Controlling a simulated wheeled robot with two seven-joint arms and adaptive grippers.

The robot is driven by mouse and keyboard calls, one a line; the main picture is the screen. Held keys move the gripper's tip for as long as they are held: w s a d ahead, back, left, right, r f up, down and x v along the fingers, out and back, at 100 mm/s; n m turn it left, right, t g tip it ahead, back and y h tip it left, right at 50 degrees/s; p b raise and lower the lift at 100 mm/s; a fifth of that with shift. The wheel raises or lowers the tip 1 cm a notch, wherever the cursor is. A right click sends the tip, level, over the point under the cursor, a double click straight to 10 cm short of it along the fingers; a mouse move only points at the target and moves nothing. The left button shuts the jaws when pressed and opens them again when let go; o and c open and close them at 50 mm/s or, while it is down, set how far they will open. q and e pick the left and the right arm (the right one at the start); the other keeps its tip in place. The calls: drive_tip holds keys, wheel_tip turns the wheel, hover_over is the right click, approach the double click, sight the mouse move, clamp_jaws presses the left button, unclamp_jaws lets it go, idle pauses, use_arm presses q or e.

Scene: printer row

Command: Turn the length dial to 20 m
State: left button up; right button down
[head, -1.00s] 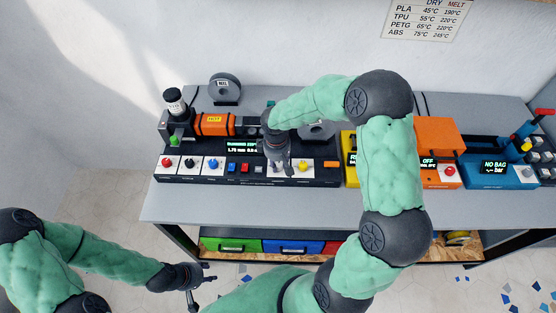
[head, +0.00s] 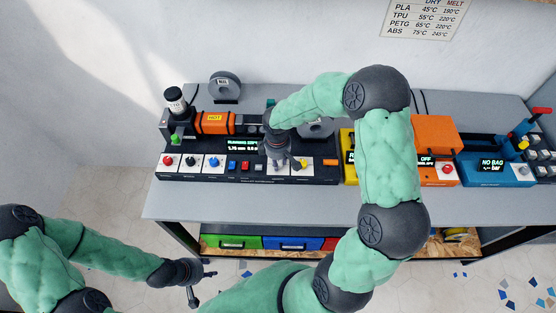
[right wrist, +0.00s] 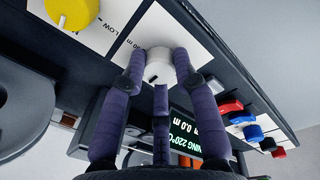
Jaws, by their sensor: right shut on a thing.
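The white dial (right wrist: 158,68) stands on a white panel of the long black machine (head: 330,176). In the right wrist view its panel carries a partly hidden label ending in "0 m". My right gripper (head: 281,168) is shut on the white dial; its purple fingers show around it in the right wrist view (right wrist: 159,80). The pointer on the dial is hidden by the fingers. In the head view the arm and gripper cover the dial. My left gripper (head: 202,287) is empty in front of the bench, its fingers spread apart.
A yellow knob (right wrist: 72,12) sits beside the white dial. A green-lit display (right wrist: 190,145) reads partly "0.0 m". Red, black and blue knobs (head: 213,161) line the machine's left part. A yellow machine (head: 348,158) adjoins at the right. The bench front (head: 240,204) is clear.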

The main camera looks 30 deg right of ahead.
drive_tip(key=c, duration=0.9)
unclamp_jaws()
drive_tip(key=shift+s+f, duration=0.1)
drive_tip(key=shift+s, duration=0.05)
drive_tip(key=shift+c, duration=0.2)
drive_tip(key=shift+r, duration=0.4)
wheel_tip(320, 180, up, 11)
drive_tip(key=shift+s+a, duration=0.2)
drive_tip(key=shift+a, duration=0.1)
